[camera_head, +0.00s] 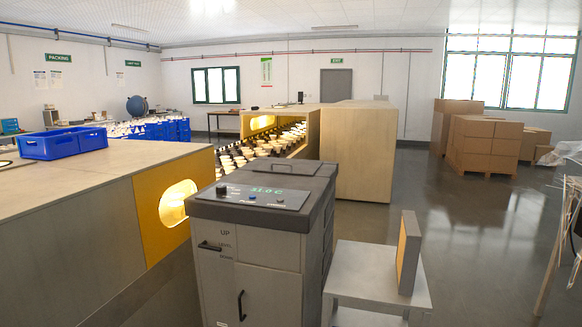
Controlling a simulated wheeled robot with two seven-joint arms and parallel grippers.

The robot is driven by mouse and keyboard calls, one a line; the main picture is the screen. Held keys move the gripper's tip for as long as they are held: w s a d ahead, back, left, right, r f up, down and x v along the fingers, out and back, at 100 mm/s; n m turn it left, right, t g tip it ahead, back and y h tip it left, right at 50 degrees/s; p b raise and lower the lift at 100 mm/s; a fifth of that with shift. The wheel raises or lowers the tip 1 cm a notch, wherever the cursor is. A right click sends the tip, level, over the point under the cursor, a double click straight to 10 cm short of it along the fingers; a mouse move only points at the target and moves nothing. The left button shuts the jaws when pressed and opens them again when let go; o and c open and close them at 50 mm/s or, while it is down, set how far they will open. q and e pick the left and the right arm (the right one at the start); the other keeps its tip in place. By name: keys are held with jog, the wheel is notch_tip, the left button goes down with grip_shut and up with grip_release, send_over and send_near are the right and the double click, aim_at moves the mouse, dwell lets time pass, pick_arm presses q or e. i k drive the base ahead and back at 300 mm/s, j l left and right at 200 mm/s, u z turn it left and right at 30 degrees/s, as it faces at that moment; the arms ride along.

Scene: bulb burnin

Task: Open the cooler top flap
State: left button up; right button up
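The cooler (255,262) is a grey cabinet at the centre front. Its dark grey top (312,184) lies flat and looks closed. A small dark handle (317,165) sits toward the back of the top. Two black handles, one horizontal (210,246) and one vertical (241,305), are on the front face. Neither of my grippers is in view.
A grey stand (372,271) with an upright panel (408,253) is right of the cooler. A conveyor of bulbs (255,150) runs behind. Open floor (470,240) lies right.

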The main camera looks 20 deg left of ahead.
aim_at(290, 162)
jog(key=i+l+z, duration=0.8)
jog(key=i, duration=0.35)
jog(key=i+l+z, duration=0.15)
jog(key=i, duration=0.3)
jog(key=i+l+z, duration=0.1)
jog(key=i, duration=0.35)
jog(key=i+j+u, duration=0.1)
jog(key=i+u, duration=0.25)
jog(key=i, duration=0.2)
jog(key=i+l+u, duration=0.1)
jog(key=i+u, duration=0.2)
jog(key=i, duration=0.25)
jog(key=i+l+u, duration=0.2)
jog(key=i+u, duration=0.15)
jog(key=i, duration=0.25)
jog(key=i+u, duration=0.35)
jog(key=u, duration=0.15)
jog(key=i+l+u, duration=0.2)
jog(key=i+u, duration=0.25)
jog(key=i+l+u, duration=0.25)
jog(key=u, duration=0.25)
jog(key=i+l+u, duration=0.25)
jog(key=l+u, duration=0.25)
jog(key=j, duration=0.1)
